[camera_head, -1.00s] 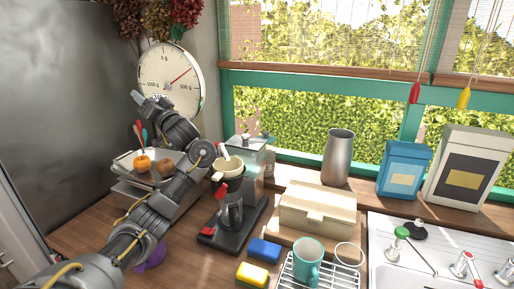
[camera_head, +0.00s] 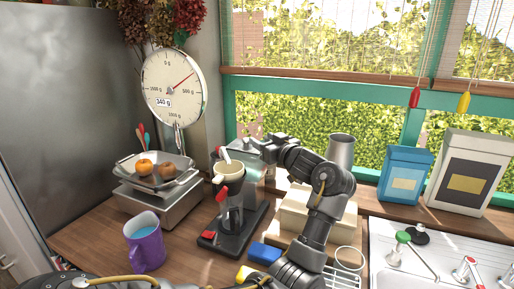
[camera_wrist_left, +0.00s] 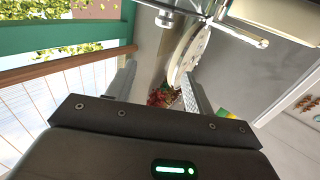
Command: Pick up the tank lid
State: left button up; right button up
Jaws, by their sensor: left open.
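The coffee machine (camera_head: 232,225) stands on the counter with a clear tank (camera_head: 254,183) at its back. The tank's lid, on top, is mostly covered by my left gripper in the head view, so I cannot make out its edges. My left gripper (camera_head: 245,147) is open and empty at about the height of the tank's top, its fingers pointing left. In the left wrist view, clear and metal parts, probably the tank's top, show at the upper edge, beyond the open fingers (camera_wrist_left: 157,85). I cannot tell whether the fingers touch the lid. My right gripper is not in view.
A kitchen scale (camera_head: 157,205) with fruit stands left of the machine, a purple mug (camera_head: 145,247) in front of it. A blue sponge (camera_head: 264,253) lies at the machine's right. A cream box (camera_head: 295,210) and a metal vase (camera_head: 341,150) stand behind my arm.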

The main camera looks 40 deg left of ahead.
aim_at(251, 148)
pick_arm(q)
jog(key=shift+g+h, duration=0.3)
jog(key=a+f+p, duration=0.1)
jog(key=a, duration=0.1)
jog(key=w+a+f+p, duration=0.1)
jog(key=a+f, duration=0.1)
jog(key=shift+w+f, duration=0.15)
jog(key=shift+f, duration=0.05)
jog(key=a+p, duration=0.1)
jog(key=p, duration=0.1)
jog(key=w+a+p, duration=0.1)
jog(key=shift+w+a+r, duration=0.1)
jog(key=shift+a+r, duration=0.15)
jog(key=shift+a, duration=0.1)
jog(key=shift+w+a+f+p, duration=0.15)
jog(key=shift+a+f, duration=0.1)
jog(key=shift+a, duration=0.35)
jog(key=shift+w+a+f+p, duration=0.1)
jog(key=shift+a+f+p, duration=0.1)
jog(key=shift+a, duration=0.35)
jog(key=shift+d, duration=0.2)
jog(key=shift+r, duration=0.1)
jog(key=shift+c, duration=1)
jog(key=c, duration=0.9)
